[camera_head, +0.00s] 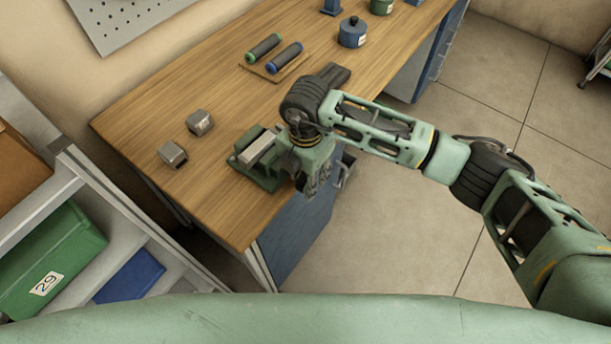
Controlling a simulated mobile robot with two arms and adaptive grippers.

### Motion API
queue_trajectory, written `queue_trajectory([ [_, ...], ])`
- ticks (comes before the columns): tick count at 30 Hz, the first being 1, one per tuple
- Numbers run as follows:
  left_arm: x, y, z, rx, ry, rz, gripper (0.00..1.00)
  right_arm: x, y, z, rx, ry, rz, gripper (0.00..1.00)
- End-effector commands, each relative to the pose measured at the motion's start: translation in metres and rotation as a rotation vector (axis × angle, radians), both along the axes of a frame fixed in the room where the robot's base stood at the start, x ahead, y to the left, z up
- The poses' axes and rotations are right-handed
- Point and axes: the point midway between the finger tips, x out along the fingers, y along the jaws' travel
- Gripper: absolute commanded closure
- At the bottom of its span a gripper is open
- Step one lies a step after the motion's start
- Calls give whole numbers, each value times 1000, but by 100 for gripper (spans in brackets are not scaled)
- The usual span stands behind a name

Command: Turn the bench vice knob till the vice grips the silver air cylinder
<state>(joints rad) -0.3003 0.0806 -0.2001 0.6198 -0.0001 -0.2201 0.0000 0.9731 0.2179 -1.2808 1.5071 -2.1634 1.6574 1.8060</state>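The green bench vice (240,162) stands at the near edge of the wooden workbench. A pale silver, bar-like piece, apparently the air cylinder (260,146), lies at its jaws. Whether the jaws touch it is too small to tell. My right gripper (312,190) points downward just right of the vice, at the bench's front edge. Its body covers the vice's right end, and I cannot make out the knob there. The fingers are small and overlap the background, so their opening is unclear. My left gripper is out of view.
Two grey metal blocks (172,154) (200,122) sit left of the vice. Farther back are a small tray with green-ended and blue-ended rollers (284,57) and a blue canister (352,33). A shelf with a green bin (50,255) stands at left.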

Motion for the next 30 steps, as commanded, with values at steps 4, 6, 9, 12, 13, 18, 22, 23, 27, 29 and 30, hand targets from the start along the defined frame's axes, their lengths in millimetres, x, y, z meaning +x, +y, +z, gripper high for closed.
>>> queue_trajectory([
  [4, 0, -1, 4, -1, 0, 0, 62, 0, 0, -12, 2, 1, 0, 62],
  [6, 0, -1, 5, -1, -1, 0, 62, 0, 1, -14, 1, 0, 1, 62],
  [9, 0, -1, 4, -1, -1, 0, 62, 0, 1, -15, 2, 0, 1, 62],
  [12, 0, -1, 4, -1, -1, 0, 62, 0, 1, -15, 2, 0, 2, 62],
  [13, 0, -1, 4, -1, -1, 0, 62, 0, 1, -15, 2, 0, 2, 62],
  [18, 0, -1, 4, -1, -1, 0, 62, 0, 1, -15, 2, 0, 1, 77],
  [22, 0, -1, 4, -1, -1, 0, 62, 0, 1, -15, 2, 0, 1, 89],
  [23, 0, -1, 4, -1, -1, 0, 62, 0, 1, -15, 2, 0, 1, 91],
  [27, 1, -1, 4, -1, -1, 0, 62, 0, 1, -15, 2, 0, 1, 100],
  [29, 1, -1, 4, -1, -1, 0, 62, 0, 1, -15, 2, 0, 1, 100],
  [30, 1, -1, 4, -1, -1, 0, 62, 0, 1, -15, 2, 0, 1, 100],
])
